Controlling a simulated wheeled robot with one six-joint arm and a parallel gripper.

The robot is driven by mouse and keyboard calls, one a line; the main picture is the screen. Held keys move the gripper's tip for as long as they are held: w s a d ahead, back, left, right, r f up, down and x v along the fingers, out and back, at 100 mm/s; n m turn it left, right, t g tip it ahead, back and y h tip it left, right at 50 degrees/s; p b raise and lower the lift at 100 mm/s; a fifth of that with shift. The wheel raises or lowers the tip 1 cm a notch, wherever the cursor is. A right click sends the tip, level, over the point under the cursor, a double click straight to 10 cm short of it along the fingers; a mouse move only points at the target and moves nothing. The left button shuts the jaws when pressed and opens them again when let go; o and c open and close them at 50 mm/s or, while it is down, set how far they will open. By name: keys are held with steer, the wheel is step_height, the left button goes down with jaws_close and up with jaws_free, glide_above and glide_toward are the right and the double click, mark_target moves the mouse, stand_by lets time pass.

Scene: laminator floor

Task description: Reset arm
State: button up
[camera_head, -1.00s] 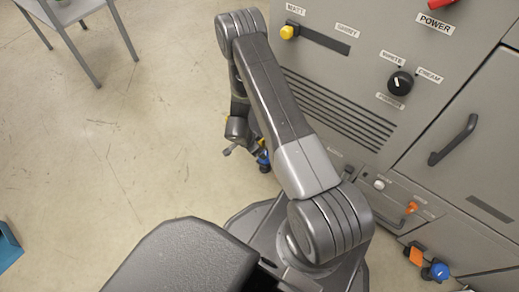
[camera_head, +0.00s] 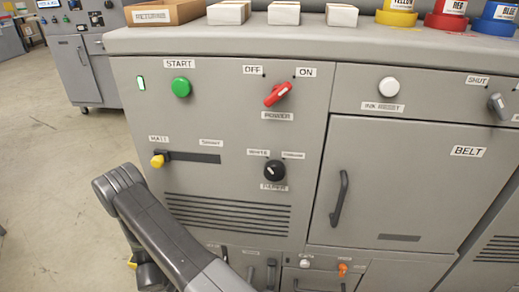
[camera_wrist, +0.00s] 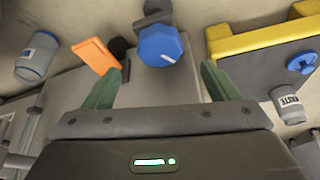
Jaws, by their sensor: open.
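My gripper (camera_wrist: 159,92) shows in the wrist view with its two green fingers spread apart and nothing between them. A blue knob (camera_wrist: 160,46) with a white mark lies beyond the fingertips, apart from them. An orange tab (camera_wrist: 96,56) is just left of it, near the left finger. In the head view my arm rises at the lower left in front of the grey machine (camera_head: 240,215); the gripper itself is out of that view.
The machine's front has a green start button (camera_head: 181,87), red power switch (camera_head: 277,94), yellow slider (camera_head: 157,161) and black paper dial (camera_head: 274,170). A belt door (camera_head: 395,190) is at right. Open floor (camera_head: 50,180) lies left. A yellow-edged block (camera_wrist: 262,40) is near the gripper.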

steer(key=b+x, duration=0.2)
steer(key=x, duration=0.5)
steer(key=shift+f, duration=0.15)
steer(key=p+v, duration=0.5)
steer(key=v, duration=1)
steer(key=b+x, duration=0.5)
steer(key=x, duration=1)
steer(key=shift+n+p, duration=0.4)
steer(key=shift+n, duration=0.3)
steer(key=shift+d+n+y, duration=0.15)
steer(key=shift+n+y, duration=0.95)
steer(key=shift+n, duration=1.6)
steer(key=shift+n+y+b, duration=0.4)
steer(key=shift+n+b, duration=0.1)
steer(key=shift+b, duration=0.15)
